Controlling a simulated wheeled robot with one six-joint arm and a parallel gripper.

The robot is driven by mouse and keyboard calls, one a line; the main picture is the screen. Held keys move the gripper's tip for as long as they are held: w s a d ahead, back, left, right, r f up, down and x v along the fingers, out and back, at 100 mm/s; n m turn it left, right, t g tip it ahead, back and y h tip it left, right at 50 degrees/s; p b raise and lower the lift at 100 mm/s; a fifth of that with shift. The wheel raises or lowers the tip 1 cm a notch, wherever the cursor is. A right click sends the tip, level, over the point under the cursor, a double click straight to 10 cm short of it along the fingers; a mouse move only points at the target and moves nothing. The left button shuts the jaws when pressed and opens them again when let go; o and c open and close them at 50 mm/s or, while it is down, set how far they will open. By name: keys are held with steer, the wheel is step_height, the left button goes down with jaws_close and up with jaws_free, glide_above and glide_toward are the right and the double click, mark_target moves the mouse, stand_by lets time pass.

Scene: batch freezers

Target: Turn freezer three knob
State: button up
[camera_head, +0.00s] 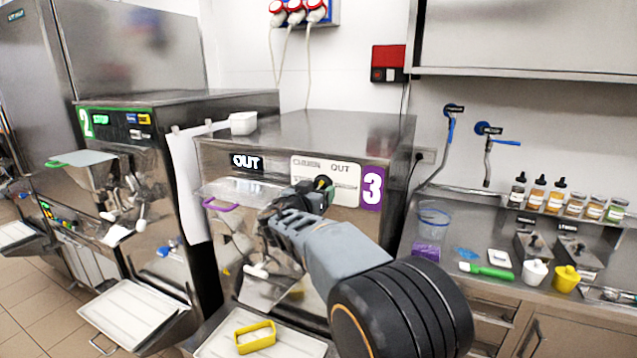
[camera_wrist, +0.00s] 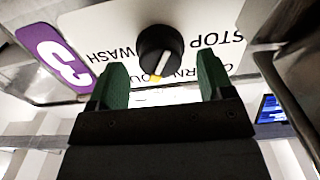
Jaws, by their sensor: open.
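Freezer three (camera_head: 330,127) is a steel machine with a purple "3" label (camera_head: 372,187) and a white panel reading "CHURN" and "OUT". Its black round knob (camera_wrist: 160,52), with a white pointer line, shows in the wrist view on the panel marked "WASH" and "STOP". In the head view the knob (camera_head: 322,183) is partly hidden by my gripper (camera_head: 309,192), which is up at the panel. In the wrist view my gripper (camera_wrist: 163,85) is open. Its two green fingers lie on either side of the knob's lower part, with gaps visible on both sides.
Freezer two (camera_head: 160,97) stands to the left. A clear lid with a purple handle (camera_head: 222,205) juts out left of my arm. A white tray (camera_head: 215,345) with a yellow frame (camera_head: 255,337) is below. The counter at right holds cups and bottles.

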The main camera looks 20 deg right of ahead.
steer(key=shift+p+x, duration=0.3)
steer(key=shift+x, duration=0.75)
steer(key=c, duration=0.9)
steer(key=shift+f+b, duration=0.15)
steer(key=shift+b, duration=0.35)
